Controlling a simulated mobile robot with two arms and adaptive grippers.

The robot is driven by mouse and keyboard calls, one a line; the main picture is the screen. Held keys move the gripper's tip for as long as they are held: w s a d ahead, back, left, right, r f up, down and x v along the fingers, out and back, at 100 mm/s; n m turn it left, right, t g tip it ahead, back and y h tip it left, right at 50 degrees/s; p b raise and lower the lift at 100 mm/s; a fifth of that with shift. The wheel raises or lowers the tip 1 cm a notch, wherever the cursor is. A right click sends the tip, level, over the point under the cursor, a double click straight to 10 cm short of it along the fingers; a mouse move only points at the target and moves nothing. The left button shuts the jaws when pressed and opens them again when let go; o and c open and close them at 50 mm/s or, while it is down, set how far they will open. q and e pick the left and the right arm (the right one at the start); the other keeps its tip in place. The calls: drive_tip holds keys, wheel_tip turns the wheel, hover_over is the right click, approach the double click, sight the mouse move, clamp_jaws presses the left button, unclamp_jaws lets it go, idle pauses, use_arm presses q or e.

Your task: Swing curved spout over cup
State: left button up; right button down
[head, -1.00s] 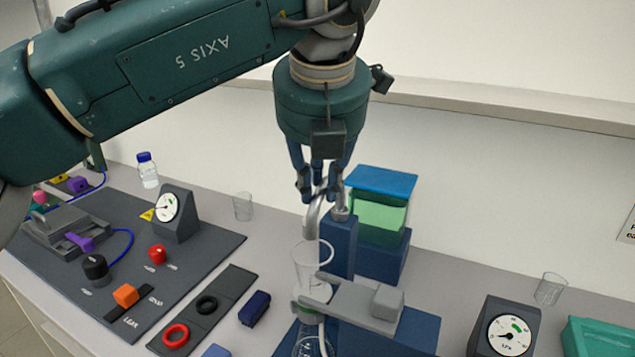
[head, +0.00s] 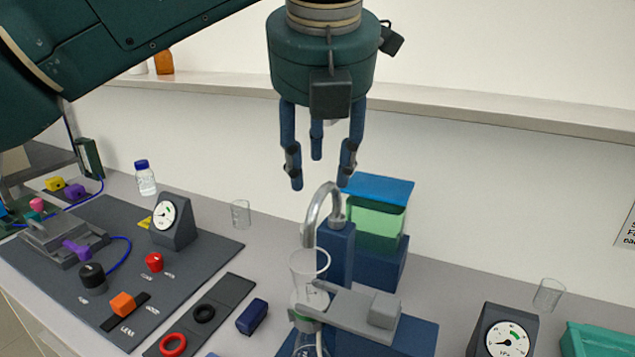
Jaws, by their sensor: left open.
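The curved metal spout (head: 319,205) rises from a blue post (head: 335,250) and bends over. Its free end points down at the clear cup (head: 309,266), and in this view it overlaps the cup's back rim. The cup sits in a grey holder (head: 345,303) above a glass flask (head: 308,345), which the bottom edge cuts off. My left gripper (head: 318,180) is open and empty. Its fingers point down above the spout, apart from it. My right gripper does not show.
A green-filled tank with a blue lid (head: 378,188) stands right behind the post. A gauge (head: 503,333) is at front right, and another (head: 172,220) is on the dark panel at left. Empty beakers (head: 241,214) stand nearby. A shelf (head: 450,108) runs along the wall.

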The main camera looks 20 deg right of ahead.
use_arm(q)
drive_tip(key=v, duration=0.6)
drive_tip(key=shift+s+f, duration=0.1)
idle(0.3)
